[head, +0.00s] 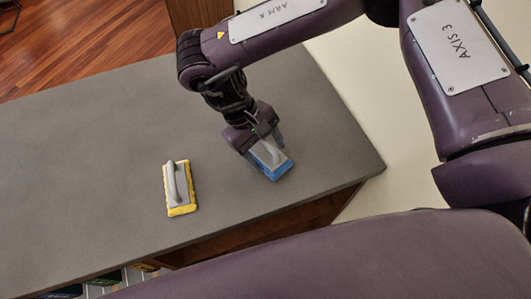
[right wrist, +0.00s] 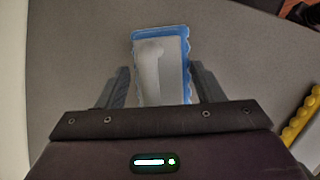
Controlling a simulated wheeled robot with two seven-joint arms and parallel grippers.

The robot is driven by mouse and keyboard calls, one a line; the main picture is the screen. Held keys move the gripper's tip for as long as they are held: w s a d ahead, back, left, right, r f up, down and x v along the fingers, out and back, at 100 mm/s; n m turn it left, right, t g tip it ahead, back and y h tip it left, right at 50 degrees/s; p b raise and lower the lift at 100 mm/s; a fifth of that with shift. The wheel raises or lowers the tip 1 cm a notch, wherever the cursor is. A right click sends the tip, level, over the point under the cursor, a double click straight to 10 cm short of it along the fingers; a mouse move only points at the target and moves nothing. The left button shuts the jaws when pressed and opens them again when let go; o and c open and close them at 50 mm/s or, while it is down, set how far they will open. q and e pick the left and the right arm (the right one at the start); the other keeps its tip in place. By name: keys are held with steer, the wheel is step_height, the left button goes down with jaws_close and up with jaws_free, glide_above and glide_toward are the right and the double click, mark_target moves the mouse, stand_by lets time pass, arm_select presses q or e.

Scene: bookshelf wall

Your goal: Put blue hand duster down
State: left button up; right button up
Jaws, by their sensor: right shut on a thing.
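The blue hand duster (head: 271,163) has a grey-white top with a handle and a blue edge. It is at or just above the grey tabletop (head: 120,130), near the right end; I cannot tell if it touches. My right gripper (head: 264,151) is over it, shut on its handle. In the right wrist view the duster (right wrist: 175,55) sticks out beyond the fingers of the right gripper (right wrist: 160,92), which lie on either side of it. My left gripper is not in view.
A yellow hand duster (head: 180,188) lies on the tabletop left of the blue one; its yellow edge also shows in the right wrist view (right wrist: 300,115). The tabletop's left and far parts are clear. Shelves with books (head: 105,279) are below the near edge.

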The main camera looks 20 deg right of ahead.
mark_target(263, 152)
step_height(263, 152, down, 2)
steer(key=shift+f, duration=0.5)
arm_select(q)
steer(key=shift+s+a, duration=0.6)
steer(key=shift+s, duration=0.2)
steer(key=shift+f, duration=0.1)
arm_select(e)
steer(key=shift+f, duration=0.1)
steer(key=o, duration=0.9)
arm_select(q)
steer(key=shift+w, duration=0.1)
